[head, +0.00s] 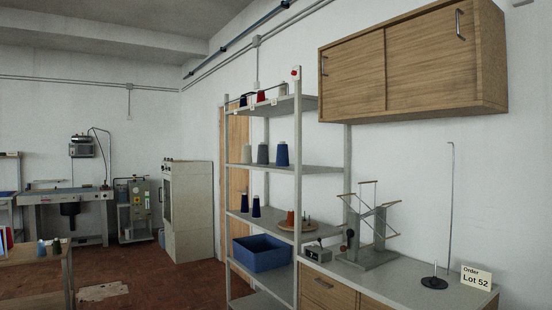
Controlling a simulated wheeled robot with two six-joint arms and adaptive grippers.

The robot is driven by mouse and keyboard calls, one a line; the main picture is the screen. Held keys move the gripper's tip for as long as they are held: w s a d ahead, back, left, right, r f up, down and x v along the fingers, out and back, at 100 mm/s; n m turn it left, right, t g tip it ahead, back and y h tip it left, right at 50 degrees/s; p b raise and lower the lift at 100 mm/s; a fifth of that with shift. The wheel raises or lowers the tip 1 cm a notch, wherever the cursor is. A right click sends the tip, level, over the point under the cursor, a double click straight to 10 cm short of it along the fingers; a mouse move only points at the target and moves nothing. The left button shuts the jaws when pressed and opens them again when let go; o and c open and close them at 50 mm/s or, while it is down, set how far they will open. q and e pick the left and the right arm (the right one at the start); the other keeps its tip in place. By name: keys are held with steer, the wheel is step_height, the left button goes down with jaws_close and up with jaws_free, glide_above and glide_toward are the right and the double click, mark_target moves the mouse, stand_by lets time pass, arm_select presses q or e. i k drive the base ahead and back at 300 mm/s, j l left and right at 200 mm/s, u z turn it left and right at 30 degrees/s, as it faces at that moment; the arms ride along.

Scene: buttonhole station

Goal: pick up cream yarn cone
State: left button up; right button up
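A pale cone (246,154), which may be cream or light grey, stands upright at the left end of the shelf rack's second shelf (305,169). Beside it are a grey cone (263,154) and a blue cone (282,154). On the top shelf (302,103) are a dark cone, a red cone (262,97) and a small pale item (283,90) that could also be a cone; it is too small to tell. I cannot tell for sure which cone is cream. Neither of my grippers is in view.
Lower on the rack are two navy cones (256,206), a rust cone (291,219) and a blue bin (262,253). A counter (400,283) with a yarn winder (371,230) and thin stand (434,282) adjoins at right. A wooden table (30,266) is at left; floor between is mostly open.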

mark_target(247, 158)
steer(key=z, duration=1.7)
steer(key=u, duration=1.8)
steer(key=i+j+u, duration=0.3)
steer(key=i, duration=0.45)
steer(key=i+u, duration=0.3)
steer(key=i, duration=0.5)
